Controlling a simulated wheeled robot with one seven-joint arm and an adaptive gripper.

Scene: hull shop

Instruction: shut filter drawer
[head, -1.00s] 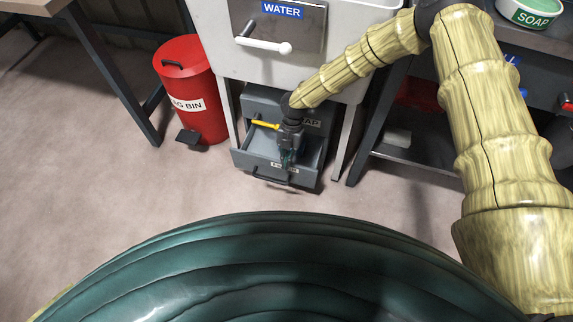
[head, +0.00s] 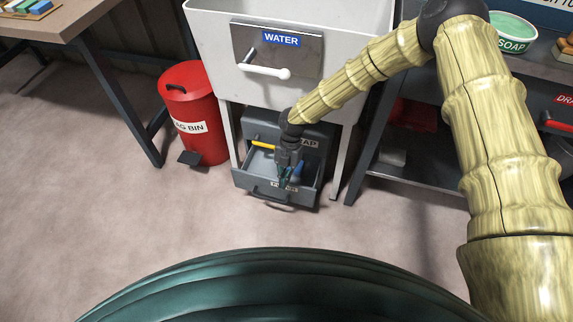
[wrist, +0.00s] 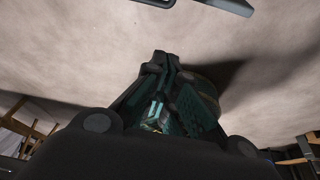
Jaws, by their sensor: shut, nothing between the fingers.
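The grey filter drawer (head: 247,187) stands pulled out, low in the grey cabinet under the white sink. Its front has a handle (head: 270,203) and a small label partly behind my gripper. My gripper (head: 284,184) points down over the drawer, close to the inside of its front panel; I cannot tell whether it touches. It is shut and empty. Part of the drawer's inside is hidden by my wrist.
A yellow lever (head: 264,144) sticks out at the cabinet above the drawer. The WATER sink (head: 225,85) is overhead, with a white-ended handle (head: 265,71). A red bin (head: 195,120) stands left, a dark bench (head: 400,177) right. The floor in front is clear.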

